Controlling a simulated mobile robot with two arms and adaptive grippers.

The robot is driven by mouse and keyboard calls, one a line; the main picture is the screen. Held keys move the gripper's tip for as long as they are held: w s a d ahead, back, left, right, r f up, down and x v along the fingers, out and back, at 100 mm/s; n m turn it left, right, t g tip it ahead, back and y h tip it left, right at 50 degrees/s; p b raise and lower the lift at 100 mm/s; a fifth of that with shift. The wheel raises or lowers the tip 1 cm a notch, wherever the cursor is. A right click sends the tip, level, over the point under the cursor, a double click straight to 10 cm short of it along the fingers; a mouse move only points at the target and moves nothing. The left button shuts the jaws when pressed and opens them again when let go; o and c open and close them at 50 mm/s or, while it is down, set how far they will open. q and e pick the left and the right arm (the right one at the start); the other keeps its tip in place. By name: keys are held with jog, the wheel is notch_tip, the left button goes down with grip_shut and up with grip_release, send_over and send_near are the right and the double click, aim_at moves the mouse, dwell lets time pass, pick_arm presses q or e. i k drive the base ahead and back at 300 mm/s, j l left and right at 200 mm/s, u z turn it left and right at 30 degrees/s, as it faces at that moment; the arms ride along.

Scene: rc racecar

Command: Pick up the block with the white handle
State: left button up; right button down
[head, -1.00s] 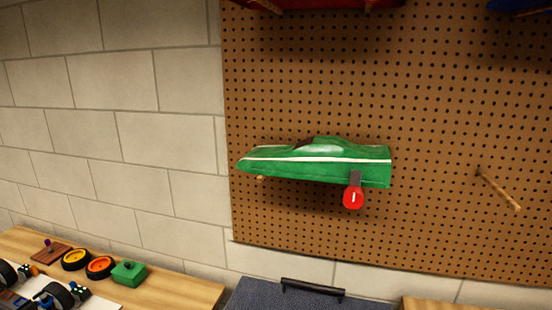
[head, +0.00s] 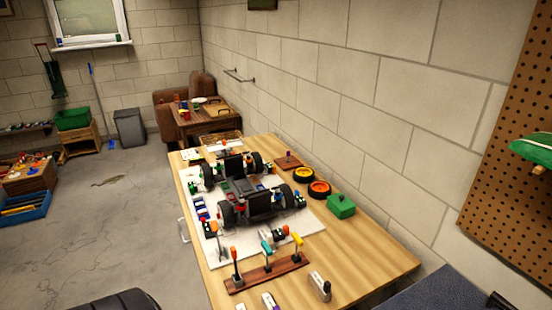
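No block with a clearly white handle can be made out in the head view; the small parts are too small to tell. On the wooden workbench (head: 375,262), a green block (head: 341,206) has a small dark knob on top. A flat reddish-brown block (head: 290,164) with a small dark knob lies near the wall. A pale block (head: 316,283) with a dark end lies near the bench's front edge. Neither of my grippers is in view.
A wheeled car chassis (head: 246,190) stands on a white board mid-bench. Two orange-and-yellow wheels (head: 311,184) lie beside the green block. A wooden tool rack (head: 268,274) is at the front. The bench's right part is bare. Open floor (head: 110,230) lies left.

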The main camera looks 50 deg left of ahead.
aim_at(263, 236)
jog(key=u, duration=1.55)
jog(key=j+z, duration=0.1)
jog(key=z, duration=0.3)
jog(key=i+j+z, duration=0.1)
jog(key=z, duration=0.3)
jog(key=j+z, duration=0.2)
jog(key=z, duration=0.2)
jog(key=j+z, duration=0.2)
jog(key=j, duration=0.35)
jog(key=j+z, duration=0.2)
jog(key=j, duration=0.35)
jog(key=j+z, duration=0.2)
jog(key=j, duration=0.3)
jog(key=k+j+z, duration=0.15)
jog(key=j, duration=0.4)
jog(key=j+z, duration=0.2)
jog(key=j, duration=0.3)
